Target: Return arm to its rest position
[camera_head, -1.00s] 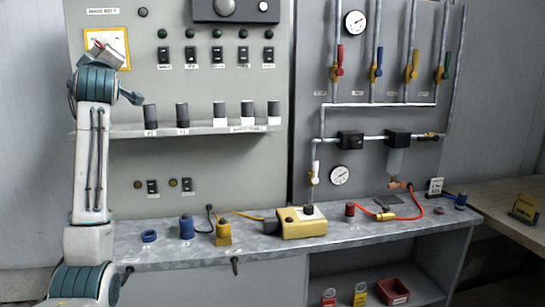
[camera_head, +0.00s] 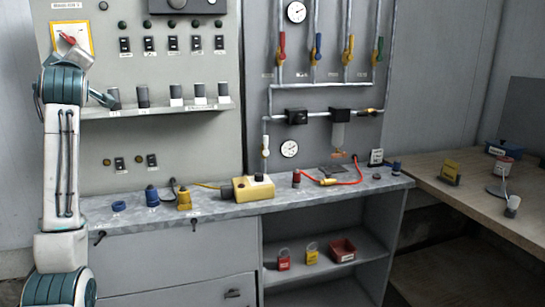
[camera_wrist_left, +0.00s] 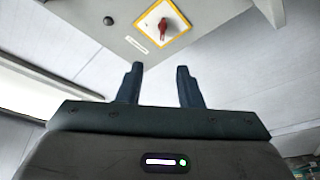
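My left arm (camera_head: 62,160) rises upright along the left side of the head view, bent at the top in front of the grey control panel. Its gripper is hard to make out there. In the left wrist view my left gripper (camera_wrist_left: 157,84) has its two dark fingers apart with nothing between them. Beyond the fingertips a red handle on a yellow-framed white plate (camera_wrist_left: 162,28) shows on the panel. This plate also shows in the head view (camera_head: 60,42), partly hidden behind my arm. My right gripper is in no view.
A grey workbench (camera_head: 220,208) holds a yellow box (camera_head: 253,189), blue and yellow fittings and a red hose (camera_head: 345,182). Padlocks (camera_head: 284,260) and a red bin (camera_head: 342,250) are on the shelf below. A wooden table (camera_head: 470,205) stands at right.

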